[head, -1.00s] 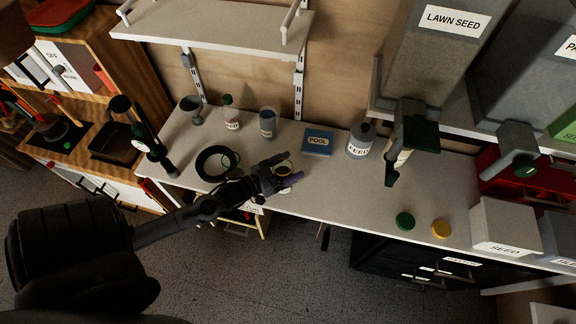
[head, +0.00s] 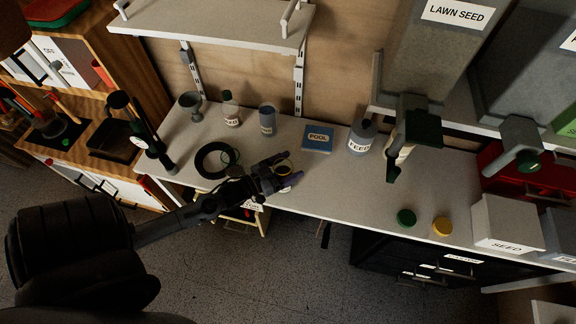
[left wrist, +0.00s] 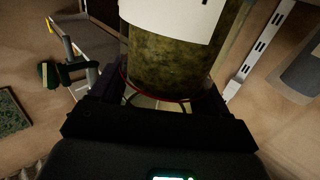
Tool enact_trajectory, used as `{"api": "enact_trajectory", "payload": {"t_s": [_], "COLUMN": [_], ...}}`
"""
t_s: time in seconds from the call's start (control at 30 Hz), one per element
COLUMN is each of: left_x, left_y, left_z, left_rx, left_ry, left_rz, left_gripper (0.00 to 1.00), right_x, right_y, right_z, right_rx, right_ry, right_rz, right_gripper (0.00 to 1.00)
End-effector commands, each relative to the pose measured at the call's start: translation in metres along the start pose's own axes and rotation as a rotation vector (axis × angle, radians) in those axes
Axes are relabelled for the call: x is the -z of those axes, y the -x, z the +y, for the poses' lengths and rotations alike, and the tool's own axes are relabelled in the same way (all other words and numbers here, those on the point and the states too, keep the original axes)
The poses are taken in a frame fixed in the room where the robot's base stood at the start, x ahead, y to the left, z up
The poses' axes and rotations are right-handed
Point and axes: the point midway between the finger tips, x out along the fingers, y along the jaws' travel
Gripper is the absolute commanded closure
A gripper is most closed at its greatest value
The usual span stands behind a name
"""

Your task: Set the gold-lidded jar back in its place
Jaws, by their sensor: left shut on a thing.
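My left gripper (head: 280,174) is shut on a jar near the front edge of the bench, left of its middle. In the head view the fingers hide most of the jar, and a gold ring of its lid (head: 284,168) shows between them. In the left wrist view the jar (left wrist: 175,58) fills the upper middle, between the fingers. It has a white label and mottled green-brown contents, with a thin red ring low on it. Whether it touches the bench cannot be told. My right gripper is not in view.
On the bench (head: 340,190) are a black ring of tape or hose (head: 203,164), a blue POOL box (head: 318,139), a FEED bottle (head: 361,137) and small containers behind. Green (head: 406,217) and yellow (head: 442,226) lids lie at the right front. A shelf (head: 215,24) hangs above.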

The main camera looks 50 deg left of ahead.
Motion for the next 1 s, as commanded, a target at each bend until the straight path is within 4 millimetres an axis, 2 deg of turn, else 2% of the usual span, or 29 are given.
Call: {"api": "enact_trajectory", "payload": {"t_s": [0.23, 0.27, 0.4, 0.77, 1.0], "left_x": [-0.004, -0.004, -0.004, -0.005, -0.005], "left_y": [0.0, 0.0, 0.0, 0.006, 0.039], "left_z": [0.0, 0.0, 0.0, 0.0, 0.0], "left_rx": [0.0, 0.0, 0.0, 0.0, 0.0], "left_ry": [0.0, 0.0, 0.0, 0.001, 0.001], "left_rz": [0.002, 0.002, 0.002, -0.002, -0.004], "left_gripper": [0.78, 0.23, 0.01, 0.0, 0.0], "right_x": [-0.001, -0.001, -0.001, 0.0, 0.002], "right_y": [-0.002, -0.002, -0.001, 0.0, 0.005], "right_z": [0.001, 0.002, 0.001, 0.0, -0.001], "right_rx": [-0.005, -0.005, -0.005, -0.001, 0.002], "right_ry": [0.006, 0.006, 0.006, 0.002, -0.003], "right_rz": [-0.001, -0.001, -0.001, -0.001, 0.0], "right_gripper": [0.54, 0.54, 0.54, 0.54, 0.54]}}
